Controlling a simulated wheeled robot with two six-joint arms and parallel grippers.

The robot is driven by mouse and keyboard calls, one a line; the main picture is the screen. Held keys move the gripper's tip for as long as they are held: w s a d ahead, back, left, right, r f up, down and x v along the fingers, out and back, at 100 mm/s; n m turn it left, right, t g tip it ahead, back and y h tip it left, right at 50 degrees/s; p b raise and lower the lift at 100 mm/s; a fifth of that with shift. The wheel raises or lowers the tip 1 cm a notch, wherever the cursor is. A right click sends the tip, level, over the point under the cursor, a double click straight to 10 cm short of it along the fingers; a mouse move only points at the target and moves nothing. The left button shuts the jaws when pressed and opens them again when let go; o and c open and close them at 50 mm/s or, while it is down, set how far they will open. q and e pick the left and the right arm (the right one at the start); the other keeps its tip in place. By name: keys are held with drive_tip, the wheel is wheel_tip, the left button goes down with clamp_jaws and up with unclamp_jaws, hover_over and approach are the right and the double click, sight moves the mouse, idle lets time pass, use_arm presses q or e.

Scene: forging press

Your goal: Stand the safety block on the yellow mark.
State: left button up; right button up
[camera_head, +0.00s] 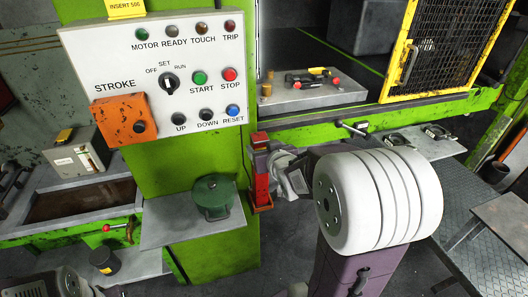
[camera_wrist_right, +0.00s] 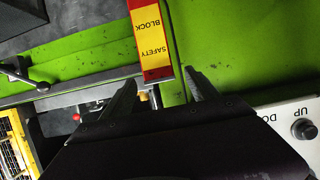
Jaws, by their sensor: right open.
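The safety block (camera_head: 260,177) is a tall red block beside the right edge of the green press column, with its lower end at a small orange-red holder (camera_head: 262,207). In the right wrist view its yellow and red label (camera_wrist_right: 152,42) reads SAFETY BLOCK. My right gripper (camera_head: 277,165) is right next to the block. In the right wrist view the open fingers (camera_wrist_right: 160,88) stand apart, with the block's end between and just ahead of them; contact cannot be told. My left gripper is not in view. I cannot make out the yellow mark.
The white control panel (camera_head: 160,80) is left of the block. A green round pot (camera_head: 213,196) stands on a grey shelf below it. The press bed (camera_head: 310,92) with small tools lies behind, beside a yellow mesh guard (camera_head: 459,45). A green rail (camera_head: 375,115) runs close behind my right arm.

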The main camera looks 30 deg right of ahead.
drive_tip(key=s+a+f+n+g+y, duration=0.1)
drive_tip(key=s+a+f+g, duration=0.5)
drive_tip(key=s+f, duration=0.2)
drive_tip(key=s+a+f+n+g+y, duration=0.1)
drive_tip(key=s+a+f+g+y, duration=0.1)
drive_tip(key=s+a+f+g, duration=0.3)
drive_tip(key=s+a+f, duration=0.2)
drive_tip(key=s+f, duration=0.2)
drive_tip(key=s, duration=0.1)
drive_tip(key=shift+s+a+g, duration=0.25)
drive_tip(key=shift+g, duration=0.15)
drive_tip(key=shift+o, duration=0.4)
